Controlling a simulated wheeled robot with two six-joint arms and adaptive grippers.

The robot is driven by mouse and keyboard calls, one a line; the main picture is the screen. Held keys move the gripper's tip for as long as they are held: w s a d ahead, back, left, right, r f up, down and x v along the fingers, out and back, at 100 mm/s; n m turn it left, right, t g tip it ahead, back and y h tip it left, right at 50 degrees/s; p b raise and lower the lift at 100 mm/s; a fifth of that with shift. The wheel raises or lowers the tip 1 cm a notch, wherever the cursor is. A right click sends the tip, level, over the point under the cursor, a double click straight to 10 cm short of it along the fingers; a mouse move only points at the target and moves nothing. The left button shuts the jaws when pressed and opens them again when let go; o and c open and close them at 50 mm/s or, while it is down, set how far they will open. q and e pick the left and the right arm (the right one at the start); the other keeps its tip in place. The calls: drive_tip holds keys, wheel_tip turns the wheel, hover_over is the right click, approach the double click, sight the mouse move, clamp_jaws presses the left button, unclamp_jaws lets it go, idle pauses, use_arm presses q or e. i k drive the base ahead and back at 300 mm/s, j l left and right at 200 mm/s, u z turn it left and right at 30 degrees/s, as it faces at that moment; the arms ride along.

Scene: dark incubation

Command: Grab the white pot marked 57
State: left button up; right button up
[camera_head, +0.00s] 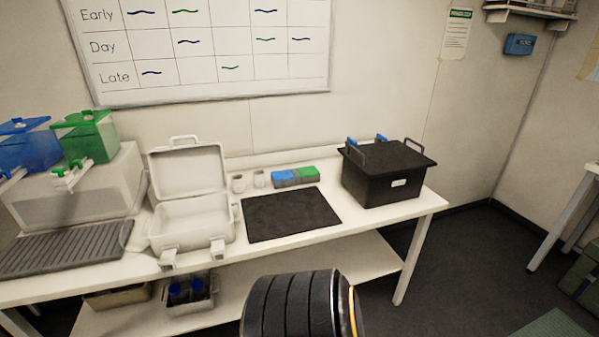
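One is the left pot (238,184), close to the case, and the other is the right pot (259,178). Any number on them is too small to read, so I cannot tell which is marked 57. Neither of my grippers is in view.
The open white case (188,232) stands left of the pots. Blue and green blocks (296,178) lie just to their right. A bare dark mat (290,215) lies in front, and a lidded black box (378,186) stands at the bench's right end.

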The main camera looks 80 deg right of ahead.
sight(238, 182)
drive_tip(key=z, duration=2.3)
